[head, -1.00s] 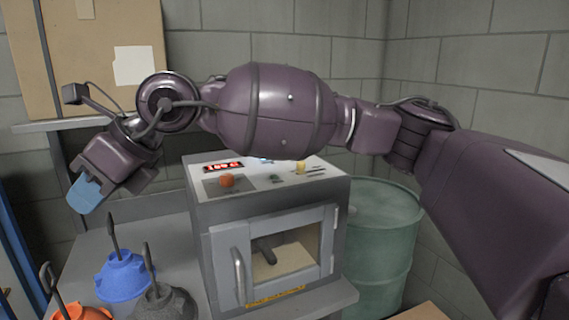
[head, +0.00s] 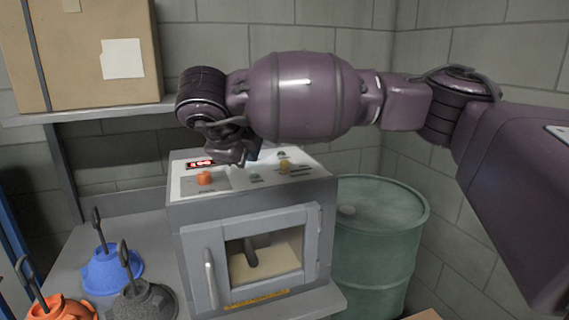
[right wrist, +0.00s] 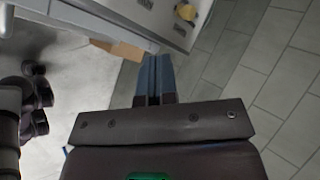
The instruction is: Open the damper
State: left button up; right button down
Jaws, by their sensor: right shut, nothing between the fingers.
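A grey box-shaped oven (head: 188,242) stands on the bench with a glazed front door and a control panel on its sloping top. The panel carries a red lit display (head: 199,164), an orange knob (head: 204,178) and a yellow knob (head: 284,167). Which part is the damper I cannot tell for sure. My right gripper (head: 236,150) is above the back of the panel, left of the yellow knob, its fingers mostly hidden. In the right wrist view its blue fingers (right wrist: 153,78) are shut and empty, apart from the yellow knob (right wrist: 186,12). My left gripper is not in view.
Blue (head: 108,272), dark grey (head: 140,302) and orange (head: 62,308) hood-like pieces with upright hooks stand left of the oven. A green drum (head: 378,250) is at its right. A cardboard box (head: 75,70) sits on a shelf at upper left.

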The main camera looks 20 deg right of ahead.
aim_at(283, 169)
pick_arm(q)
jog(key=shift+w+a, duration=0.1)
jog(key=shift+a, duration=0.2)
pick_arm(e)
jog(key=shift+s+d+r+m+h, duration=0.15)
jog(key=shift+s+d+m+h, duration=0.05)
jog(key=shift+d+m+h, duration=0.1)
jog(key=p+x, duration=0.1)
jog(key=x, duration=0.9)
jog(key=shift+s, duration=0.1)
jog(key=shift+w+d+p, duration=0.35)
jog(key=shift+w+d, duration=0.45)
jog(key=shift+w, duration=0.05)
jog(key=shift+w+d, duration=0.5)
jog(key=shift+w, duration=0.05)
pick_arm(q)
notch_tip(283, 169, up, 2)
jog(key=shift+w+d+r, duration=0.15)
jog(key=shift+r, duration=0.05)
